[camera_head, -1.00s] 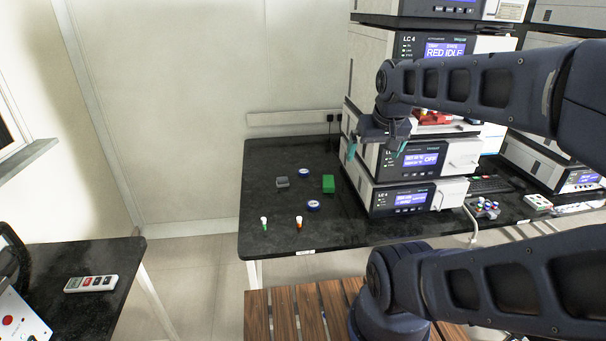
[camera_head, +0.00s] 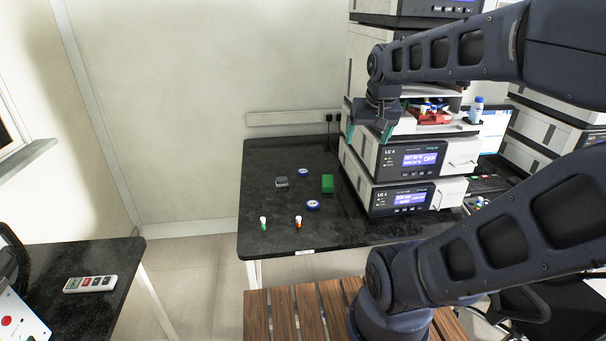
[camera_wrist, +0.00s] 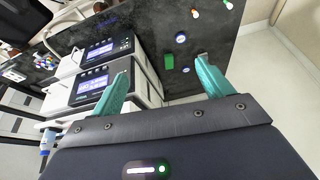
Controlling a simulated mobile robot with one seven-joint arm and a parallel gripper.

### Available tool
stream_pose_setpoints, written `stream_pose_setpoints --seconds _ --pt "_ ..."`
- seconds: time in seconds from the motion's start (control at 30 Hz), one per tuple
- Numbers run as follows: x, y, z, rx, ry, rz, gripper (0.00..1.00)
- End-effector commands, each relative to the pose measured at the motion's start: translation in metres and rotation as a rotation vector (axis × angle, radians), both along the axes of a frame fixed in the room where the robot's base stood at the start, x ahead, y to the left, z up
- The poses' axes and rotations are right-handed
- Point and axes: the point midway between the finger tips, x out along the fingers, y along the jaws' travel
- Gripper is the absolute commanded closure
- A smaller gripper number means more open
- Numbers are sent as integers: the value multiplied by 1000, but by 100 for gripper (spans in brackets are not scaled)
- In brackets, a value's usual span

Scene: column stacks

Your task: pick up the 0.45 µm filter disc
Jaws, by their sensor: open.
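Two small blue-and-white discs lie flat on the dark bench: a nearer disc (camera_head: 312,205) and a farther disc (camera_head: 303,171). Their markings are too small to read, so I cannot tell which is the 0.45 µm one. In the wrist view the nearer disc (camera_wrist: 182,39) and the farther disc (camera_wrist: 186,70) both show beyond the fingers. My gripper (camera_head: 368,132) is open and empty, with teal fingers, in front of the instrument stack and above the bench, right of the discs. Its fingers also show in the wrist view (camera_wrist: 162,68), spread apart.
A green block (camera_head: 327,184) stands between the discs and the instrument stack (camera_head: 405,160). A grey item (camera_head: 282,182) lies left of the farther disc. Two capped vials, green (camera_head: 263,223) and orange (camera_head: 298,222), stand near the front edge. The bench's left side is clear.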

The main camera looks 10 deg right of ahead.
Motion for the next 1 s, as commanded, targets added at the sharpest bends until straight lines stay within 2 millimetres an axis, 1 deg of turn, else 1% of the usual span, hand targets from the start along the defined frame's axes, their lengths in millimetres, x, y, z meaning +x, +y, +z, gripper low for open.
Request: stream_pose_setpoints --seconds 0.03,0.27,0.53,0.77,1.0 --pt "16 0 3 7 10 -18 21" --pt "81 0 12 37 34 -113 21" --pt "162 3 7 58 61 -229 21" --pt "232 9 -9 67 79 -326 21" --pt "303 19 -37 66 91 -427 21"
